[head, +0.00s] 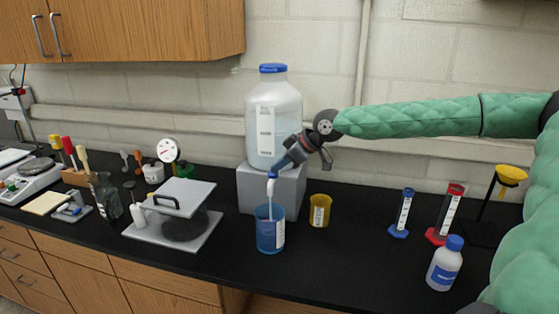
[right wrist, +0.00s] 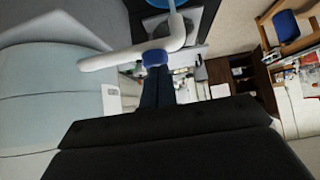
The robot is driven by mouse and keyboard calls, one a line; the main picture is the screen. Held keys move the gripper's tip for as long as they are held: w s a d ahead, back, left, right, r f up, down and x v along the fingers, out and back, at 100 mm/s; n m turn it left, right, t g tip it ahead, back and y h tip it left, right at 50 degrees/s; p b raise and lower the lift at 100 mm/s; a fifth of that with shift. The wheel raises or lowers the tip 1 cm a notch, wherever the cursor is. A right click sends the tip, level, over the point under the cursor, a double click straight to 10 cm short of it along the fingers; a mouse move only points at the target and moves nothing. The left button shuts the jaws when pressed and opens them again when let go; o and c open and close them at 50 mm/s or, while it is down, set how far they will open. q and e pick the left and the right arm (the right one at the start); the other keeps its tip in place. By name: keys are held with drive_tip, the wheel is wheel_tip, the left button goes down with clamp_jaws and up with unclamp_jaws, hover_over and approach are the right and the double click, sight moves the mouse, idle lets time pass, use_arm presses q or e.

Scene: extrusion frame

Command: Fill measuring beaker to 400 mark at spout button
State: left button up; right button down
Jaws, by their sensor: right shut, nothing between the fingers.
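The measuring beaker (head: 270,236), blue and see-through with a pale label strip, stands upright on the black bench below the white spout (head: 271,188). A thin pale stream runs from the spout into it. Its level against the 400 mark is too small to read. The blue spout button (head: 272,175) sits on top of the spout; it also shows in the right wrist view (right wrist: 155,57). My right gripper (head: 279,167) is shut and empty, its tips at the button and apparently touching it. The spout belongs to a large clear jug (head: 274,115) with a blue cap. My left gripper is out of view.
The jug stands on a grey block (head: 257,190). A yellow cup (head: 320,211) is right of the beaker. A flat-lidded press (head: 177,212) stands left. Blue and red cylinders and a white bottle (head: 444,265) stand right. Bench between cup and blue cylinder is clear.

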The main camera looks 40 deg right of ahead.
drive_tip(key=shift+f, duration=0.1)
drive_tip(key=shift+r+p, duration=0.2)
drive_tip(key=shift+p, duration=0.1)
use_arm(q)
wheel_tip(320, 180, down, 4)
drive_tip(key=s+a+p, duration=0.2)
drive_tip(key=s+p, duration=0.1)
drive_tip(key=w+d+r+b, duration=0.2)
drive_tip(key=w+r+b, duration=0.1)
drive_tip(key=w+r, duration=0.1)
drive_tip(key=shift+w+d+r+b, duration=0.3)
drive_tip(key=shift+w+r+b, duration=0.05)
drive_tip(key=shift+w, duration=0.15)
use_arm(e)
drive_tip(key=w+a+r+v, duration=0.1)
drive_tip(key=v, duration=1.1)
drive_tip(key=shift+r, duration=0.7)
idle(0.8)
